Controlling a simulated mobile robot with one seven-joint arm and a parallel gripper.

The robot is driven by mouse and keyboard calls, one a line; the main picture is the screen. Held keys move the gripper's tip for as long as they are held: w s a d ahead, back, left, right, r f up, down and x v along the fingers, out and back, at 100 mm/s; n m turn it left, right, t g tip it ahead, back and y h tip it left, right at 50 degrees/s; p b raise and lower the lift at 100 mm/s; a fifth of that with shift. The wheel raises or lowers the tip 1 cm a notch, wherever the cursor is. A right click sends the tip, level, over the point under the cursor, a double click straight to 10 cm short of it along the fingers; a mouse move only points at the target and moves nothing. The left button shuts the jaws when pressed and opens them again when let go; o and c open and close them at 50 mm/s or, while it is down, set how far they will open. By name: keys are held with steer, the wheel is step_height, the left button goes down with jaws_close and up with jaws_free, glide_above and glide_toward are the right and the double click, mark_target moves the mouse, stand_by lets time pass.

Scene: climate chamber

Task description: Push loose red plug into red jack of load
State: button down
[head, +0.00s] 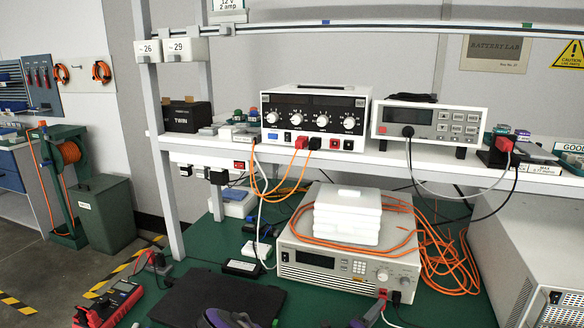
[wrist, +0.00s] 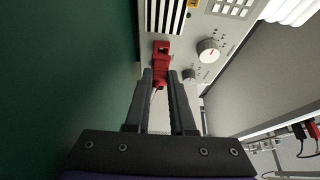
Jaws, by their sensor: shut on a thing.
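The load (head: 345,262) is the beige instrument on the green bench, with a display, a keypad and a knob. Its front panel also fills the top of the wrist view (wrist: 190,38), with a slotted grille, a large knob and a small knob. The red plug (wrist: 161,62) is between my gripper's (wrist: 160,76) fingertips, at the lower panel edge, with a pale cable behind it. My gripper is shut on it. A red plug also shows low on the load in the head view (head: 382,293). The red jack is hidden, and I cannot tell how deep the plug sits.
A white stack (head: 347,215) and orange cables (head: 447,262) lie on and beside the load. Above is a shelf with a power supply (head: 315,113) and a meter (head: 428,122). A black mat (head: 215,297) lies to the left. A large grilled unit (head: 530,250) stands at right.

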stand_by(0.4)
steer(key=shift+w+d, duration=0.2)
steer(key=shift+w, duration=0.3)
steer(key=shift+w+d, duration=0.1)
steer(key=shift+w, duration=0.3)
stand_by(0.6)
steer(key=c, duration=0.7)
jaws_free()
steer(key=shift+s, duration=0.1)
